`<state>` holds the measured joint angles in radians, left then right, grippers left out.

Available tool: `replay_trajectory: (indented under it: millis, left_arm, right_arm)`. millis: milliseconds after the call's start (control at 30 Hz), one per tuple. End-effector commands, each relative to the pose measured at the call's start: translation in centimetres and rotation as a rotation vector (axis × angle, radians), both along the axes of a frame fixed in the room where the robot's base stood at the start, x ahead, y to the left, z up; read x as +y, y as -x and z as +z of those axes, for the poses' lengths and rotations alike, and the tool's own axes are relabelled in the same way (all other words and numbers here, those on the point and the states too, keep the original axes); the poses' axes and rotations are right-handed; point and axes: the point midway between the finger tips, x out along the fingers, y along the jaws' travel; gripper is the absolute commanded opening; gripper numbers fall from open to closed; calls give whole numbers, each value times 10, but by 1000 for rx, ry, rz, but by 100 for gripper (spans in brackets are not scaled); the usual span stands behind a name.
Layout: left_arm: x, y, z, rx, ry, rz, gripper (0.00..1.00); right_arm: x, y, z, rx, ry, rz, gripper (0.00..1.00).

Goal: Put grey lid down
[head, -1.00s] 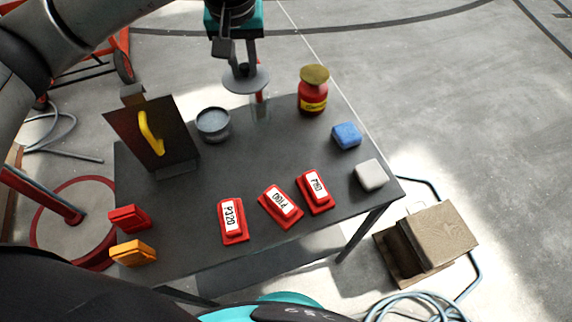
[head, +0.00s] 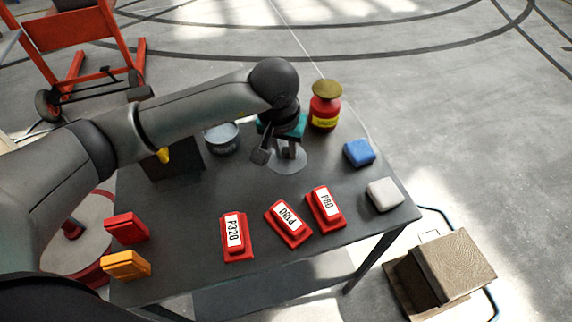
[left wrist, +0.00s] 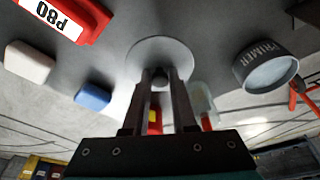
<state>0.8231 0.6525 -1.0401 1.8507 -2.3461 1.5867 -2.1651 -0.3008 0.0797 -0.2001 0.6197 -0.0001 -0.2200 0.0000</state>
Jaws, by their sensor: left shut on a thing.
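My left gripper (head: 288,150) is shut on the knob of the grey lid (head: 287,163), a flat round disc. The lid is level, low over the table (head: 190,200), between the primer tin and the red jar. I cannot tell whether it touches the tabletop. In the left wrist view the lid (left wrist: 150,52) shows beyond the two fingers (left wrist: 160,82), which close on its knob. The primer tin (head: 222,138) stands open left of the gripper, and also shows in the left wrist view (left wrist: 268,72). My right gripper is not in view.
A red jar with a gold top (head: 324,110) stands close right of the lid. A clear container (left wrist: 203,98) is near the fingers. A blue block (head: 359,152), a white block (head: 384,194) and three red labelled blocks (head: 236,237) lie nearer. A dark panel (head: 172,160) stands left.

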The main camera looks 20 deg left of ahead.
Motion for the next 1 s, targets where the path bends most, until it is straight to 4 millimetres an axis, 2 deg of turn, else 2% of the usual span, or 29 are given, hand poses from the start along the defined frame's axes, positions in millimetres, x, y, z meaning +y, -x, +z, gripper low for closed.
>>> replay_trajectory:
  millis: [233, 467, 900, 933, 1000]
  left_arm:
    - [0, 0, -19, 0, 1, 1, 0]
    - [-1, 0, -52, 0, 2, -1, 0]
    - [0, -1, -56, -2, 1, 0, 0]
    - [0, -1, -55, -2, 1, 0, 29]
    - [0, -1, -55, -1, 1, 0, 37]
  right_arm:
    - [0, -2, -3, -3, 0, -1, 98]
    - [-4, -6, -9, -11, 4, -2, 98]
    - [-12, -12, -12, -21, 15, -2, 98]
    - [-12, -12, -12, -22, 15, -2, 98]
    - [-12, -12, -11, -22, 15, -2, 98]
